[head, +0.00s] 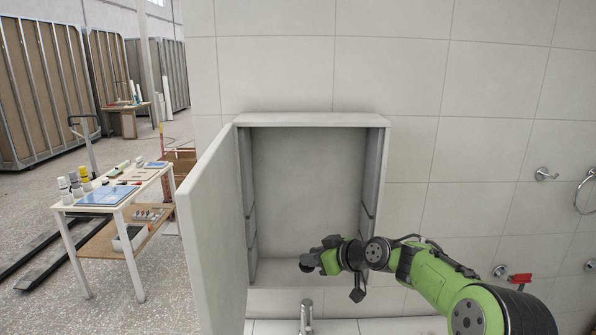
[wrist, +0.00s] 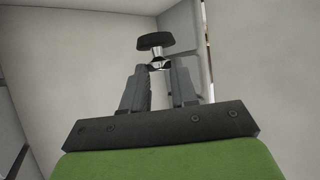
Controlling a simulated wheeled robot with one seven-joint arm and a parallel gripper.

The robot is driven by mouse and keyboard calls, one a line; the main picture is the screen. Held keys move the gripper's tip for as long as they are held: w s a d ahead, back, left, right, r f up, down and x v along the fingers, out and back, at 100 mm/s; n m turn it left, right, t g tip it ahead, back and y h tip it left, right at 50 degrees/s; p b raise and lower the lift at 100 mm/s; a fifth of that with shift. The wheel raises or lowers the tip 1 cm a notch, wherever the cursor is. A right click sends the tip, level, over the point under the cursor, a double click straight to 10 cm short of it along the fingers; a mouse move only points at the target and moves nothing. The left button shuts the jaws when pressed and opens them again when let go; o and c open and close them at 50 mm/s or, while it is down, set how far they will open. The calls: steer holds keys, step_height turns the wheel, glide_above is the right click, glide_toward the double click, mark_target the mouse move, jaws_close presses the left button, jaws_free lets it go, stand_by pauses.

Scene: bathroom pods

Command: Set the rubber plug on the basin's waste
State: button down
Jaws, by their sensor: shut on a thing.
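My gripper (wrist: 158,70) is shut on the rubber plug (wrist: 156,41), a black disc with a shiny metal knob between the fingertips. The plug sticks out beyond the fingers. In the head view my gripper (head: 318,260) is in front of the open wall cabinet's lower part, with the dark plug (head: 306,264) at its left end. A chrome tap (head: 306,316) stands below it at the bottom edge. The basin's bowl and its waste are out of view.
The wall cabinet (head: 303,119) is open and looks empty; its door (head: 213,220) swings out to the left. Red-handled valve (head: 520,279), hook (head: 546,174) and ring (head: 586,192) are on the right wall. A workbench (head: 125,200) with items stands far left.

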steer(key=s+d+f+m+t+h+b, duration=0.1)
steer(key=s+d+f+m+h+b, duration=0.15)
steer(key=f, duration=0.85)
steer(key=s+d+f+m+t+h+b, duration=0.1)
steer(key=s+d+f+m+t+h, duration=0.15)
steer(key=f, duration=0.85)
steer(key=s+d+f+m+h+b, duration=0.2)
steer(key=s+d+f, duration=0.4)
steer(key=s+f, duration=0.3)
steer(key=s+m+h, duration=0.1)
steer(key=s+m, duration=0.1)
steer(key=shift+s+f+h, duration=0.15)
steer(key=shift+s+h, duration=0.15)
steer(key=shift+s, duration=0.05)
steer(key=shift+d, duration=0.2)
